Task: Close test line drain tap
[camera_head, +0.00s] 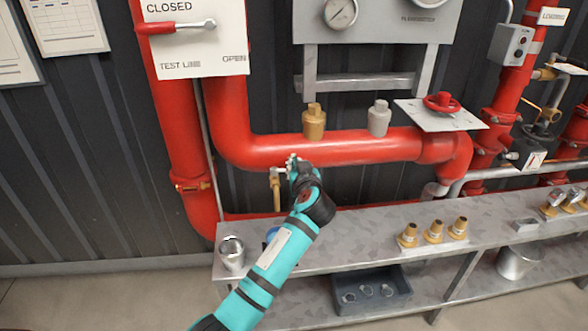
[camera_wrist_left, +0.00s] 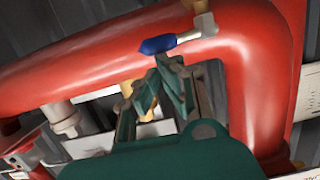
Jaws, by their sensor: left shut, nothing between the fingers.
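The test line drain tap (camera_head: 276,190) hangs below the horizontal red test line pipe (camera_head: 340,150) in the head view, its brass body pointing down. In the left wrist view its lever has a blue grip (camera_wrist_left: 158,44) and a silver stem (camera_wrist_left: 192,36), which lies across the red pipe. My left gripper (camera_head: 293,164) is shut and empty, close to the tap. In the left wrist view the fingertips (camera_wrist_left: 163,68) are right beside the blue grip; whether they touch it is unclear. The gripper hides the grip in the head view. My right gripper is not in view.
A grey shelf (camera_head: 340,238) runs below the pipe, with a metal cup (camera_head: 231,252) and brass fittings (camera_head: 433,232). A dark bin (camera_head: 375,290) sits on the lower level. A TEST LINE sign (camera_head: 200,62) with a red-handled lever (camera_head: 160,28) is above left.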

